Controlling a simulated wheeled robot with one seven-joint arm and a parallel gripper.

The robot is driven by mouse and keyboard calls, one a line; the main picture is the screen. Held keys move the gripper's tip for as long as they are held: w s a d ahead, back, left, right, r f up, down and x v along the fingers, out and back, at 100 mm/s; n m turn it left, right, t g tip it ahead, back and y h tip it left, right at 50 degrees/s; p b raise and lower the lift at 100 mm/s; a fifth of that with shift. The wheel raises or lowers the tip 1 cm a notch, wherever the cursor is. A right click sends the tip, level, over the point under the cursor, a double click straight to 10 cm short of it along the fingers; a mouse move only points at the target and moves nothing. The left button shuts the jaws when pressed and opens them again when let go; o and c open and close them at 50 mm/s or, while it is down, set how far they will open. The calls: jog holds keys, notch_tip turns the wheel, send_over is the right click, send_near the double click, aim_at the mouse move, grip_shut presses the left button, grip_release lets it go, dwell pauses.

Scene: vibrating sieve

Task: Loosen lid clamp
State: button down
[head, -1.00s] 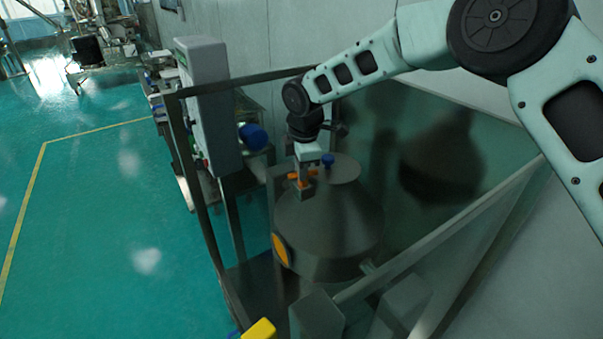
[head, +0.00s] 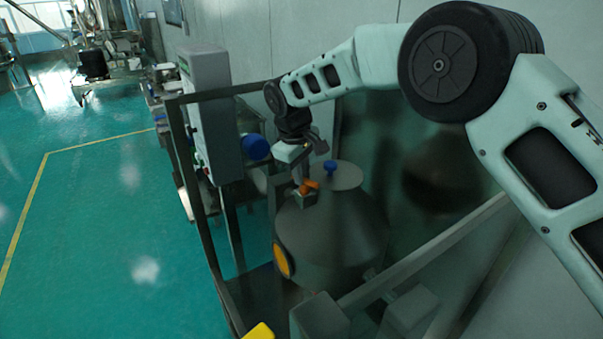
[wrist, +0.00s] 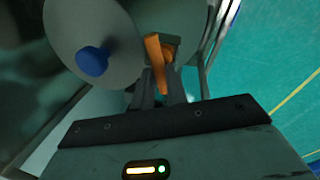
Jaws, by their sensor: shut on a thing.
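The lid clamp shows as an orange lever (head: 308,186) on a small grey block (head: 305,199) at the left edge of the round grey lid (head: 343,174). The lid tops the conical sieve vessel (head: 340,235) and has a blue knob (head: 329,167). My gripper (head: 302,180) points down over the clamp. In the wrist view my gripper (wrist: 160,90) has its dark fingers close together on the orange lever (wrist: 155,60), whose upper part sticks out beyond the fingertips. The blue knob (wrist: 92,61) is apart from the fingers, to their left. The fingers' exact contact is partly hidden.
A metal frame with clear panels surrounds the vessel; its top rail (head: 430,248) crosses at the front right. A grey control box (head: 210,112) stands at left. A yellow round port (head: 281,260) is on the vessel's side. Green floor (head: 90,240) lies open at left.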

jog(key=shift+w+m+g+h+p, duration=0.15)
jog(key=shift+m+g+h+p, duration=0.15)
jog(key=shift+m, duration=1.6)
jog(key=c, duration=1.4)
grip_release()
jog(key=shift+r, duration=0.1)
notch_tip(320, 180, up, 17)
jog(key=s+a+b, duration=0.1)
jog(key=s+a, duration=0.1)
jog(key=shift+a, duration=0.4)
